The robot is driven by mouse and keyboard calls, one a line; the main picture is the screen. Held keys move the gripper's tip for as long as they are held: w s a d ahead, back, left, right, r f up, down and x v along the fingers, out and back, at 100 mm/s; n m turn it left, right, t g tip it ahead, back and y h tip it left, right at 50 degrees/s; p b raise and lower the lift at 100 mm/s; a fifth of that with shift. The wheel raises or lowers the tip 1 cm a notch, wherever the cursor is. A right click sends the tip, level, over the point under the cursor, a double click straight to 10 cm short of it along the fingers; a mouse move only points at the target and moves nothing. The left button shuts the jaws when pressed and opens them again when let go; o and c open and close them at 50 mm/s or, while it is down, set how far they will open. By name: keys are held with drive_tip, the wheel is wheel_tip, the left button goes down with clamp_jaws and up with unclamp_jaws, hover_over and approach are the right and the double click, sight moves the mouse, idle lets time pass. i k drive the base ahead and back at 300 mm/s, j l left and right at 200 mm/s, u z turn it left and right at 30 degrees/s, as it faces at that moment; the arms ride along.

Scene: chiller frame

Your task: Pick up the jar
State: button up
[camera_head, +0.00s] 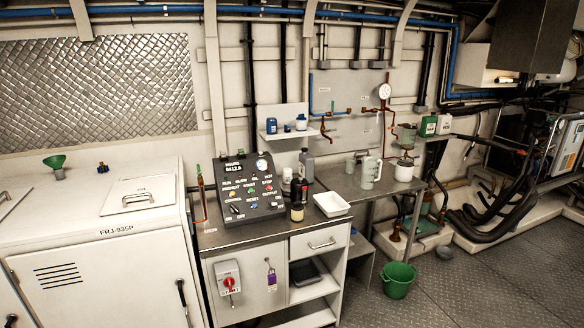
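A small jar (297,212) with a pale yellowish lower part and a dark upper part stands upright on the metal counter (222,238), just right of the control panel. It is near the counter's front edge. A white lidded pot (404,171) on the grey side table could also pass for a jar. Small blue and white containers (301,123) stand on the wall shelf above. My gripper is not in view, so its opening and anything in it cannot be seen.
The sloped control panel (232,203) stands left of the small jar, a white tray (331,204) right of it. Dark bottles are close behind. A clear jug (370,172) stands on the side table. A green bucket (398,280) is on the floor; the right foreground floor is clear.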

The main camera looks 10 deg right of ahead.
sight(349, 164)
drive_tip(key=i+l+z, duration=0.25)
drive_tip(key=i+z, duration=0.2)
drive_tip(key=i, duration=0.2)
drive_tip(key=i+z, duration=0.5)
drive_tip(key=i, duration=0.15)
drive_tip(key=i+j+z, duration=0.25)
drive_tip(key=i+z, duration=0.2)
drive_tip(key=i, duration=0.25)
drive_tip(key=i+u, duration=0.15)
drive_tip(key=i, duration=0.35)
drive_tip(key=i+u, duration=0.15)
drive_tip(key=i, duration=0.35)
drive_tip(key=i+l+u, duration=0.15)
drive_tip(key=i, duration=0.35)
drive_tip(key=i+l+u, duration=0.15)
drive_tip(key=i, duration=0.35)
